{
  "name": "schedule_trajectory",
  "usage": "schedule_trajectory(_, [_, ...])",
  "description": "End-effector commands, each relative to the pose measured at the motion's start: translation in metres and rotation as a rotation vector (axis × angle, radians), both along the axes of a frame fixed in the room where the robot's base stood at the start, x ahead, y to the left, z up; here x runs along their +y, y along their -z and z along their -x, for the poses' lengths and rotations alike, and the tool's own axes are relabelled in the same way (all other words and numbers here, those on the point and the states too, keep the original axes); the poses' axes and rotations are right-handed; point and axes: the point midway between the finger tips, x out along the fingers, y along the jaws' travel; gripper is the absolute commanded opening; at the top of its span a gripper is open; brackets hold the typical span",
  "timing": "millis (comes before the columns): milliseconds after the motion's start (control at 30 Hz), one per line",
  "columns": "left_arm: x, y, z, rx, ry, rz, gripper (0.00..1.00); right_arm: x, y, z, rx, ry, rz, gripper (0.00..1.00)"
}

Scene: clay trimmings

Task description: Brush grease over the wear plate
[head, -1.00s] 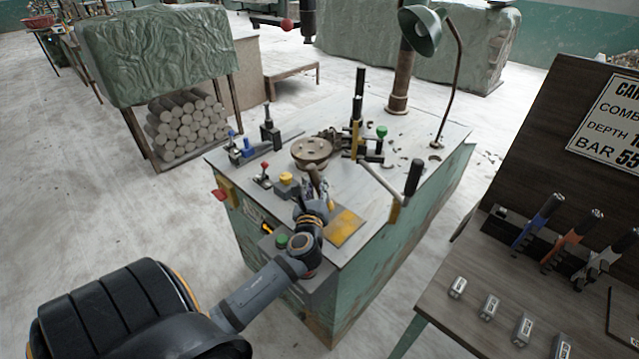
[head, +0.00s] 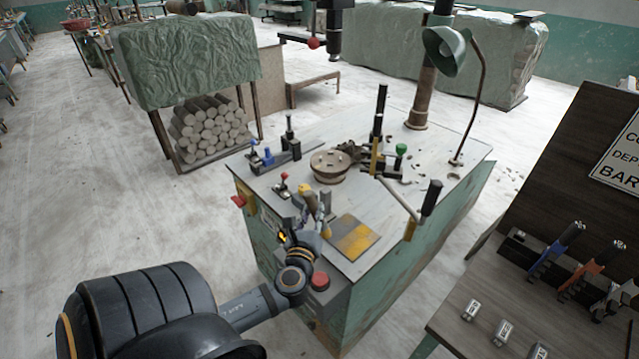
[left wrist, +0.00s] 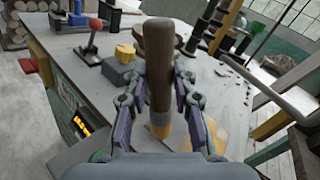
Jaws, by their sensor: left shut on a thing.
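The wear plate (head: 340,240) is a flat square with worn yellow and grey patches, lying on the machine's grey top near its front edge. My left gripper (head: 318,211) is shut on a brush with a thick wooden handle (head: 308,196). The gripper and brush are at the plate's left side. In the left wrist view the brush handle (left wrist: 158,65) stands between the two fingers (left wrist: 158,100), with an orange band low down. The plate (left wrist: 213,138) shows behind the right finger. I cannot tell whether the bristles touch the plate. My right gripper is not in view.
A round disc (head: 329,167) stands behind the brush. A black-handled lever (head: 431,198) rises right of the plate, and a small red-knobbed lever (head: 284,180) stands left. A green lamp (head: 445,50) overhangs the back. A bench with tools (head: 553,250) is at right.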

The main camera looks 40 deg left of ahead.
Motion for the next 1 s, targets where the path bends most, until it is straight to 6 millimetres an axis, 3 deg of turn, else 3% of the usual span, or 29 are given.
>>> schedule_trajectory(567, [-0.016,0.001,0.004,-0.003,0.0,0.0,0.0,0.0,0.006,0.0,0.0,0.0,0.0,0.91])
schedule_trajectory(1000, [-0.018,0.001,-0.033,-0.003,-0.001,0.001,0.0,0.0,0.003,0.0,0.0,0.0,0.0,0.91])
